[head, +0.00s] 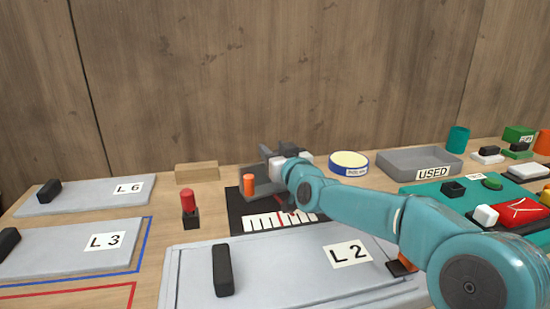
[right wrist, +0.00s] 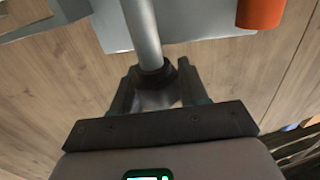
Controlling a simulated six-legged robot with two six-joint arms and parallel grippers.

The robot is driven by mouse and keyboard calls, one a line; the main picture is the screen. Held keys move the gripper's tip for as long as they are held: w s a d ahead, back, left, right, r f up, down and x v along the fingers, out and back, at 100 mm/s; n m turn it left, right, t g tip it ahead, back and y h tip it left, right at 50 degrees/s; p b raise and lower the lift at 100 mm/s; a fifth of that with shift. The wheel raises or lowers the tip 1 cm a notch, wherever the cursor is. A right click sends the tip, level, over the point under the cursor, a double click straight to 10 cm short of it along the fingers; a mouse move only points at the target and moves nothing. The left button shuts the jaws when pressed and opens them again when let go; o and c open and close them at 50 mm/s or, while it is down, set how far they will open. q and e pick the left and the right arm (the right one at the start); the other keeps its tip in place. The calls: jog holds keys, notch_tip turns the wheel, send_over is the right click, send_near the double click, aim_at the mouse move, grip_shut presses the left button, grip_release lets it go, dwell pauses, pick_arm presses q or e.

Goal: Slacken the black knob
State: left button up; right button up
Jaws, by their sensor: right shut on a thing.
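The black knob (right wrist: 155,76) sits at the end of a grey metal rod (right wrist: 143,32) in the right wrist view. My right gripper (right wrist: 155,92) is shut on the knob, one dark finger on each side of it. In the head view my right gripper (head: 280,163) is at the grey device on a black base with a white scale (head: 265,222); the gripper and arm hide the knob there. An orange cylinder (head: 249,183) stands on the device, left of the gripper. It also shows in the right wrist view (right wrist: 260,12). My left gripper is not in view.
Grey plates L2 (head: 300,262), L3 (head: 70,248) and L6 (head: 85,195) lie on the table. A red-topped peg (head: 188,203) and a wooden block (head: 197,172) stand left of the device. A round tin (head: 349,162) and the USED tray (head: 398,168) are to the right.

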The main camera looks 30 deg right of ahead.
dwell(0.3)
jog(key=o, duration=1)
jog(key=shift+c, duration=0.2)
notch_tip(320, 180, up, 10)
jog(key=p, duration=0.5)
jog(key=shift+f, duration=0.1)
notch_tip(320, 180, up, 10)
jog(key=p, duration=0.8)
